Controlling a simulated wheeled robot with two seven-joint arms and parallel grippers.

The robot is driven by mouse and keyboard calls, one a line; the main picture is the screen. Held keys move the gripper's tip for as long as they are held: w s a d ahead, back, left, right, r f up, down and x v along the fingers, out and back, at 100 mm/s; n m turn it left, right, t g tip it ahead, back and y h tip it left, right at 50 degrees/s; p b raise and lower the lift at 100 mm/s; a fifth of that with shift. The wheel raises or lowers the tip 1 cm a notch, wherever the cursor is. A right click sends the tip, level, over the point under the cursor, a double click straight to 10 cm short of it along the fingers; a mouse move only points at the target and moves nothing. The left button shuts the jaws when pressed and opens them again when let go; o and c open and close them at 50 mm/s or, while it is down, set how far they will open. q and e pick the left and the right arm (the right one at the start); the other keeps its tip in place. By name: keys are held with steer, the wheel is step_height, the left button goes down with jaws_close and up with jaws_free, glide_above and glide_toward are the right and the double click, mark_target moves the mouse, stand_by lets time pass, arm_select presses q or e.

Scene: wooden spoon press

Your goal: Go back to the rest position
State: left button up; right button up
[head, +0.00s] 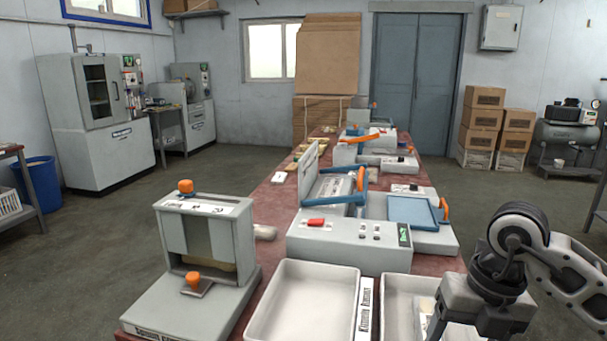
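My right arm comes in at the lower right. My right gripper (480,312) hangs over the right white tray (398,288), with its fingertips cut off by the bottom edge, so its opening is hidden. Something pale shows in that tray beside the gripper, too small to name. My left gripper is out of view. A grey press (350,245) with a blue handle, a red button and a green display stands on the red table (265,215) behind the trays.
The left white tray (300,322) looks empty. A grey machine (200,240) with orange knobs stands at the table's left front. More machines line the table behind. Stacked boxes (485,120) stand at the back right.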

steer(key=s+a+r+n+y, duration=0.25)
steer(key=a+y, duration=0.75)
steer(key=a, duration=0.7)
steer(key=a+r+m+t+y, duration=0.2)
steer(key=a+r+y, duration=0.2)
steer(key=r+y, duration=0.3)
steer(key=w+d+r+m+t, duration=0.3)
steer(key=d+r+m+t, duration=0.15)
steer(key=m+t, duration=0.6)
steer(key=w+d+f+m+t+h, duration=0.3)
steer(key=d+m+t+h, duration=0.45)
steer(key=m+h, duration=0.45)
steer(key=s+d+f+m+g+h, duration=0.1)
steer(key=d+f+m+g+h, duration=0.15)
steer(key=f+m, duration=0.2)
steer(key=d+f+m+g+h, duration=0.1)
steer(key=d+f+m+h, duration=0.25)
steer(key=f, duration=0.25)
steer(key=s+f+m+g, duration=0.2)
steer(key=s+f+g, duration=1.1)
steer(key=s+f, duration=0.55)
steer(key=w+a+f+t+y, duration=0.2)
steer(key=w+a+f+t, duration=0.2)
steer(key=a+t, duration=0.1)
steer(key=shift+w+a+t+y, duration=0.3)
steer(key=shift+w+t, duration=0.1)
steer(key=shift+t, duration=0.45)
